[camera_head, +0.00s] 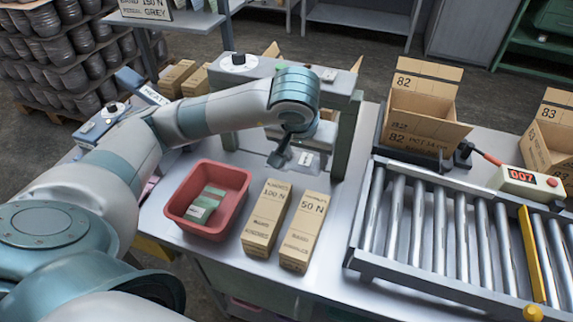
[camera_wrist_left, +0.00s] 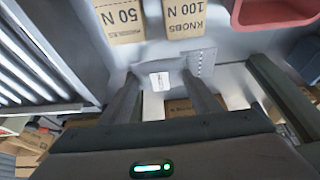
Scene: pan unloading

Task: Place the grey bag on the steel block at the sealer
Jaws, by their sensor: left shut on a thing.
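My left gripper (camera_head: 282,155) is shut on the grey bag (camera_head: 318,148), low under the sealer's frame (camera_head: 347,130). In the left wrist view, the grey bag (camera_wrist_left: 155,55) with its white label lies between the two fingers (camera_wrist_left: 160,76). A grey metal plate with small holes (camera_wrist_left: 202,63) shows beside the bag. The steel block under or near the bag is not clearly distinguishable, and I cannot tell whether the bag touches it. My right gripper is not in view.
A red bin (camera_head: 172,212) with grey-green packets stands left of the cartons marked 100 N (camera_head: 267,217) and 50 N (camera_head: 303,231). A roller conveyor (camera_head: 440,220) fills the right. Open boxes 82 (camera_head: 420,122) and 83 (camera_head: 545,140) stand behind it.

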